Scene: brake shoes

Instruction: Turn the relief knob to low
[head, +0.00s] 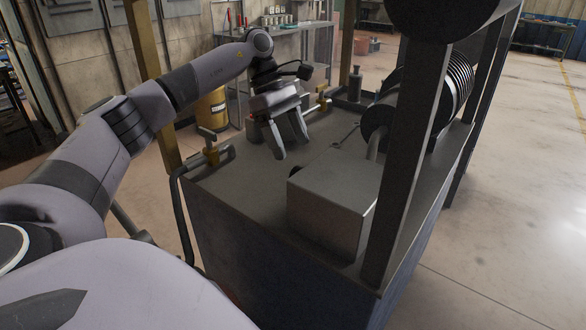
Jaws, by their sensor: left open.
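My left gripper (290,147) is open above the grey machine top (235,180), its two fingers pointing down with a gap between them. I see nothing held between them. A dull reddish part (254,131) shows just left of and behind the gripper, mostly hidden by it. I cannot tell for sure which part is the relief knob or what its setting is. A brass valve with a T-handle (209,147) stands at the left edge of the top, apart from the gripper. A second brass valve (323,101) is behind the gripper to the right. My right gripper is out of view.
A grey metal box (330,205) sits at the front right of the top. Dark upright posts (415,140) and a ribbed cylinder (455,95) stand at the right. A dark bottle (355,84) is at the back. A yellow drum (210,108) stands behind my left arm.

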